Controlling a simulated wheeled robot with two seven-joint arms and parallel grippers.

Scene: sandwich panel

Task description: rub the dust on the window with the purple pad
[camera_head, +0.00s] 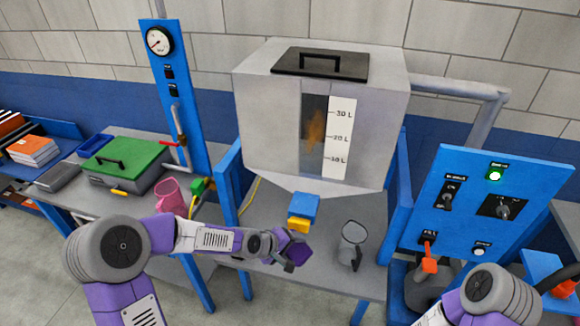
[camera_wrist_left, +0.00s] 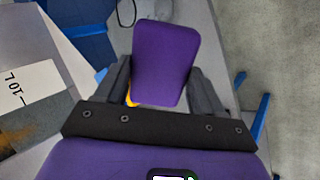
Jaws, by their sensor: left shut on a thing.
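The window (camera_head: 313,122) is a dark upright strip in the front of the grey hopper, with an orange-brown dust patch (camera_head: 316,128) on it. A white litre scale (camera_head: 340,140) runs along its right side. My left gripper (camera_head: 288,255) is below the hopper, well under the window and apart from it. It is shut on the purple pad (camera_head: 298,246). In the left wrist view the pad (camera_wrist_left: 166,62) sits between the two dark fingers (camera_wrist_left: 165,88). My right arm shows at the lower right; its gripper cannot be made out clearly.
A blue-and-yellow outlet (camera_head: 303,208) hangs under the hopper, close to my left gripper. A grey jug (camera_head: 352,245) stands to its right on the table. A pink jug (camera_head: 172,198) and a green-lidded box (camera_head: 126,162) are left. A blue control panel (camera_head: 478,215) stands right.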

